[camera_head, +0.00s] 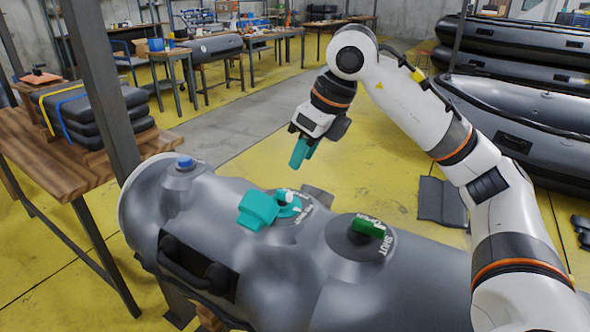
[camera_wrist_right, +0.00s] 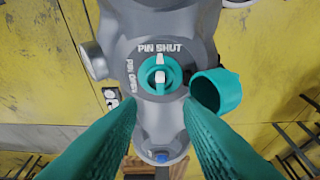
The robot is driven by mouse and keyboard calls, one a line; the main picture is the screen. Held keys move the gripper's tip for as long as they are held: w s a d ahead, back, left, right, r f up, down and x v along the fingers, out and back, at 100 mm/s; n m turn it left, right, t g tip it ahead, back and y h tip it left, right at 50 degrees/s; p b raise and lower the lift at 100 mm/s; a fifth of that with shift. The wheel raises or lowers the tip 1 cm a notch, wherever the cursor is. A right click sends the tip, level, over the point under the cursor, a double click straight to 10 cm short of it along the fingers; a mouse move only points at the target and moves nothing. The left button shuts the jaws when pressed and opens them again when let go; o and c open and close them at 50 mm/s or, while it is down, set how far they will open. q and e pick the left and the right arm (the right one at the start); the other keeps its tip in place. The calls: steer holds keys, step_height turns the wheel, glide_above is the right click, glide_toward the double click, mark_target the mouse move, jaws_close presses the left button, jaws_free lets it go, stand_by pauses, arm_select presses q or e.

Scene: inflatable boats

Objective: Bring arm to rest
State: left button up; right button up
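My right arm comes in from the right, and its gripper (camera_head: 301,154) hangs above the floor beyond the grey inflatable tube (camera_head: 215,215), clear of it. In the right wrist view its teal fingers (camera_wrist_right: 160,110) are apart, with nothing between them. Between the fingertips shows a round valve with a teal centre (camera_wrist_right: 160,75), marked "PIN SHUT" and "PIN OPEN". A teal cap (camera_wrist_right: 215,92) sits beside that valve; both also show on the tube in the head view. A second valve with a green part (camera_head: 370,228) is nearer. My left gripper is not in view.
A wooden bench (camera_head: 60,155) with stacked dark bundles (camera_head: 95,110) stands at the left beside a metal post (camera_head: 100,75). Dark inflatable boats (camera_head: 530,100) fill the right. Worktables stand at the back.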

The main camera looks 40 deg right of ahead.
steer(key=shift+v, duration=0.9)
